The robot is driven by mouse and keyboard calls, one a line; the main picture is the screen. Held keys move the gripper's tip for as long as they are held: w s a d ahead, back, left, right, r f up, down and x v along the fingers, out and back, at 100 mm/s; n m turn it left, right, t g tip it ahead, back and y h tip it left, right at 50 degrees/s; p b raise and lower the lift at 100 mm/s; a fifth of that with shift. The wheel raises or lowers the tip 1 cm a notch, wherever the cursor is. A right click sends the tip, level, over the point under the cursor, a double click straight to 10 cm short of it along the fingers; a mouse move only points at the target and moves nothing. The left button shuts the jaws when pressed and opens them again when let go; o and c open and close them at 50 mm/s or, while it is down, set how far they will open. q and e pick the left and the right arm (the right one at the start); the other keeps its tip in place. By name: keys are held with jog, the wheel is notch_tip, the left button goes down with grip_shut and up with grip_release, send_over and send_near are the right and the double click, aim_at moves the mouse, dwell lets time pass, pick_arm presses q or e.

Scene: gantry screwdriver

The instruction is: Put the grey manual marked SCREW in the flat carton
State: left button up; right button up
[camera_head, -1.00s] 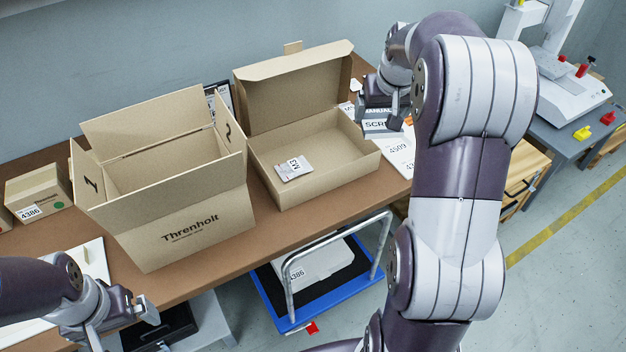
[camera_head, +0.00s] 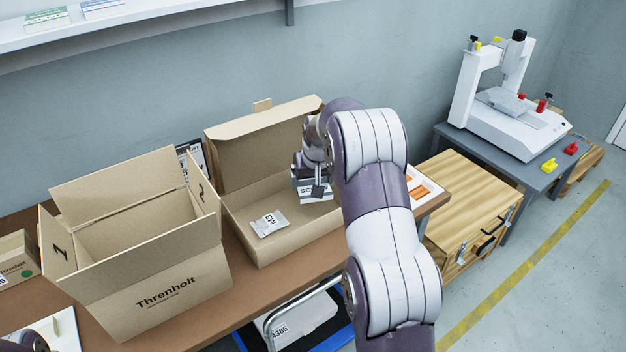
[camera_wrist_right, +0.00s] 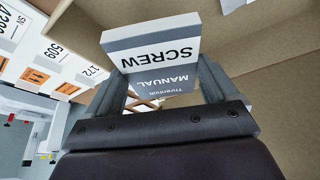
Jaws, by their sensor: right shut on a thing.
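My right gripper (camera_head: 318,190) is shut on the grey manual (camera_head: 304,191), whose white band reads SCREW. In the right wrist view the manual (camera_wrist_right: 168,80) stands between the two fingers, with its lettering upside down. The flat carton (camera_head: 285,250) is open on the table, its lid raised at the back. The manual appears above the carton's right part; its height over the floor is hard to tell. A grey packet marked M3 (camera_head: 269,223) lies inside on the left. My arm hides the carton's right end.
A tall open Threnholt box (camera_head: 165,290) stands close to the left of the flat carton. White sheets with orange labels (camera_head: 421,188) lie on the table at right. A wooden case (camera_head: 465,205) and a machine on a grey stand (camera_head: 515,125) are further right.

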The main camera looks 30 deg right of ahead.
jog(key=shift+s, duration=0.1)
jog(key=shift+f, duration=0.2)
jog(key=o, duration=0.9)
jog(key=shift+f, duration=0.1)
jog(key=shift+c, duration=0.2)
jog(key=p+v, duration=0.1)
jog(key=v, duration=1.2)
jog(key=s+a+f+n+g, duration=0.1)
jog(key=s+a+f, duration=0.2)
jog(key=s+a, duration=0.2)
jog(key=s+a+f+n+g+y, duration=0.1)
jog(key=s+a+f, duration=0.3)
jog(key=s, duration=0.6)
jog(key=s+a+f+n, duration=0.1)
jog(key=s+a+f, duration=0.2)
jog(key=s+a, duration=0.4)
jog(key=shift+s+a+f+n+g, duration=0.4)
jog(key=shift+s, duration=0.3)
